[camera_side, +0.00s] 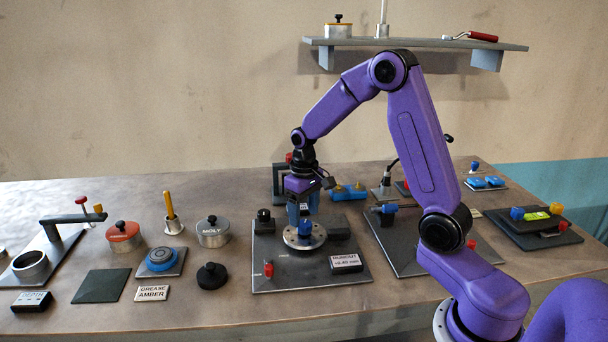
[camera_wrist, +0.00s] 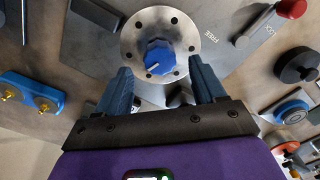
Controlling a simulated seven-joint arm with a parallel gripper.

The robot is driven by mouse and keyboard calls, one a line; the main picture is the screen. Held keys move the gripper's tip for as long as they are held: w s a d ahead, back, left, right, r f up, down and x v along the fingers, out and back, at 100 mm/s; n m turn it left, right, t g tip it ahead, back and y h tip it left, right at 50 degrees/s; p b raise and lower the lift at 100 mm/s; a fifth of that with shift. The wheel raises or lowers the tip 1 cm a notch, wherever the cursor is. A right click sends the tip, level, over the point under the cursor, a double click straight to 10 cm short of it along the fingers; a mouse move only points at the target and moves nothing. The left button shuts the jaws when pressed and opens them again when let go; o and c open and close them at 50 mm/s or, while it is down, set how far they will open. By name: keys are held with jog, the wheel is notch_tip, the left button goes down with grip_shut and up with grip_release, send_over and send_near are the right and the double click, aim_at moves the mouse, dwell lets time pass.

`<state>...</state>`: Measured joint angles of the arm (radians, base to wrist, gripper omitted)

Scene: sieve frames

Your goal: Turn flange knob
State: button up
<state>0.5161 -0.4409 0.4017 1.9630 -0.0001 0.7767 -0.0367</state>
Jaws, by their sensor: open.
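The blue flange knob (camera_wrist: 158,56) sits at the centre of a round silver flange (camera_wrist: 131,40) with bolt holes, and has a white pointer line on it. In the side view the knob (camera_side: 305,228) shows just under my gripper, on the flange (camera_side: 318,240) of a dark plate (camera_side: 285,278). My gripper (camera_wrist: 160,80) is open, its two blue fingers apart on either side of the knob in the wrist view. In the side view my gripper (camera_side: 303,212) points down from above. I cannot tell whether either finger touches the knob.
The plate carries a red-tipped lever (camera_side: 268,269), with FREE and LOCK markings, and a black RUNOUT readout (camera_side: 346,263). A black post (camera_side: 264,222) stands left of the flange.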

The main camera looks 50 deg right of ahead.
aim_at(304, 223)
notch_tip(304, 223, up, 15)
dwell(0.3)
dwell(0.4)
jog(key=s+a+f+n, duration=0.3)
jog(key=s+a+n, duration=0.3)
jog(key=s+a, duration=0.6)
jog(key=s+a+f+n, duration=0.1)
jog(key=s+f+n, duration=0.1)
jog(key=s, duration=0.7)
jog(key=s+a+f+n, duration=0.1)
jog(key=s+f+n, duration=0.2)
jog(key=s+n, duration=0.2)
jog(key=s, duration=0.3)
jog(key=shift+s+a+f, duration=0.25)
jog(key=shift+s+f, duration=0.05)
jog(key=shift+s, duration=0.1)
